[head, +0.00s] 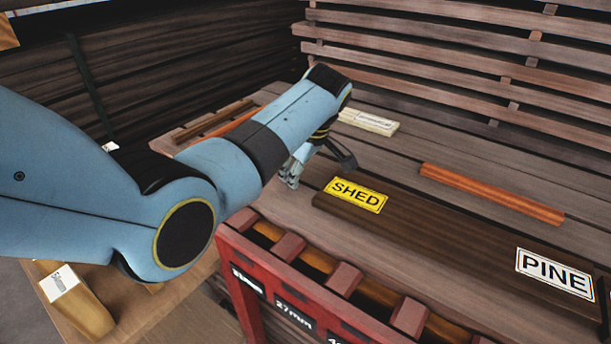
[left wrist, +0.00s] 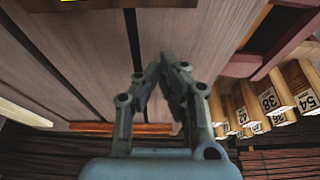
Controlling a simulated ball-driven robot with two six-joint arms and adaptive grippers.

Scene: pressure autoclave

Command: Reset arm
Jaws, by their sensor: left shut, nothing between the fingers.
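My left arm comes in from the left across the head view. Its gripper (head: 293,172) is over the grey plank table (head: 400,160), left of the yellow SHED label (head: 356,195). In the left wrist view the gripper (left wrist: 163,72) has its two fingertips close together, shut, with nothing between them. The table planks lie beyond the fingertips. My right gripper is in neither view.
A dark board (head: 450,235) carries the SHED label and a white PINE label (head: 554,272). A reddish stick (head: 490,194) and pale block (head: 368,122) lie behind. A red slotted rack (head: 300,285) stands in front.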

